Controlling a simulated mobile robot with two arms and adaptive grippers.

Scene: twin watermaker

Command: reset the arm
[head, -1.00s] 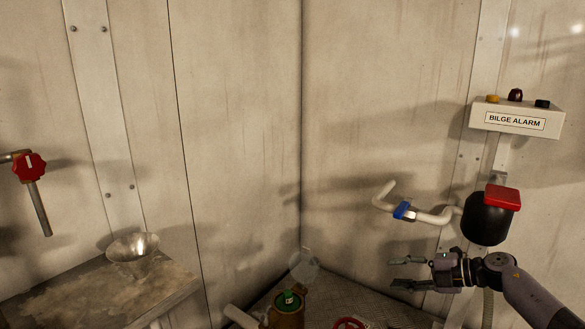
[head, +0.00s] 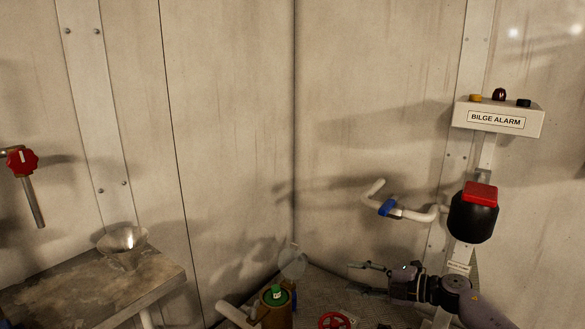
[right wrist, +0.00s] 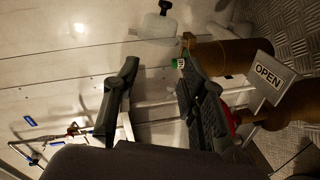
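My right gripper (head: 368,277) is at the lower right of the head view, below the white pipe with the blue valve. Its fingers point left and are spread apart with nothing between them. In the right wrist view the two dark fingers (right wrist: 155,90) stand wide apart. My right arm comes in from the lower right corner. My left gripper is not in view.
A bilge alarm box (head: 497,118) is on the right wall above a black float housing (head: 472,219) with a red top. The white pipe (head: 413,214) is left of it. A metal table (head: 60,297) bears a funnel (head: 122,242). A red handwheel (head: 334,321) is low.

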